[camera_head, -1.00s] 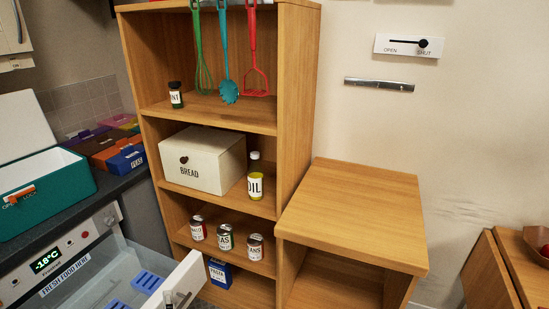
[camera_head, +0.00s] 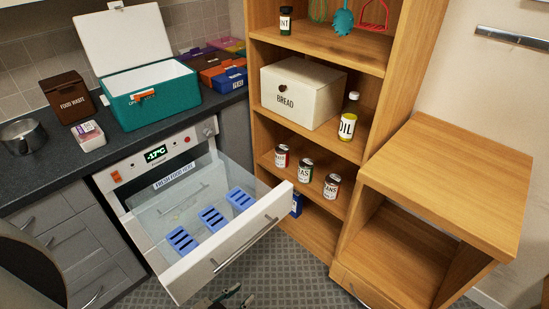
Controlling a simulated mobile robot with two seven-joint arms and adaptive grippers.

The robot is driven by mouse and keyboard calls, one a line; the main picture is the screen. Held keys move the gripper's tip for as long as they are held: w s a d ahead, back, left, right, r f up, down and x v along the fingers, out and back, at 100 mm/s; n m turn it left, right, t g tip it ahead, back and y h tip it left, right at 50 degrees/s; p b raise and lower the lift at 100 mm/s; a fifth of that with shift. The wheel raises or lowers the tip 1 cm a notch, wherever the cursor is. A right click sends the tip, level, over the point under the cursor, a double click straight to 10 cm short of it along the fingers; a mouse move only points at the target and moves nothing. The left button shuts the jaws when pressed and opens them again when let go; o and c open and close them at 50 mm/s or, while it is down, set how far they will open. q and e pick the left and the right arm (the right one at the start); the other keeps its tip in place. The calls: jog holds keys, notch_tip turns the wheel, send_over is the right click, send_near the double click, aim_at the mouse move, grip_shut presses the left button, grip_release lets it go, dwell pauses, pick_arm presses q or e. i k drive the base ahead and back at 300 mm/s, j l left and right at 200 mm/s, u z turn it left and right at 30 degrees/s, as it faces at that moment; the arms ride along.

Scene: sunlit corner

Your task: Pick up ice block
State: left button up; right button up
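Several blue slotted ice blocks lie in a row in the open clear-sided drawer (camera_head: 233,254) of the white freezer unit: a near-left one (camera_head: 183,240), a middle one (camera_head: 212,219) and a far-right one (camera_head: 240,199). My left gripper (camera_head: 243,293) shows only in part at the bottom edge, below and in front of the drawer's front panel, clear of the blocks. Its dark fingertips look apart, with nothing between them. My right gripper is out of view.
The drawer front with its handle stands between my gripper and the blocks. A wooden shelf (camera_head: 262,76) with cans, a bread box (camera_head: 303,92) and an oil bottle (camera_head: 348,115) rises at the right. A teal cool box (camera_head: 155,101) stands open on the counter.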

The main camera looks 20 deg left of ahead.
aim_at(180, 238)
jog(key=u, duration=0.95)
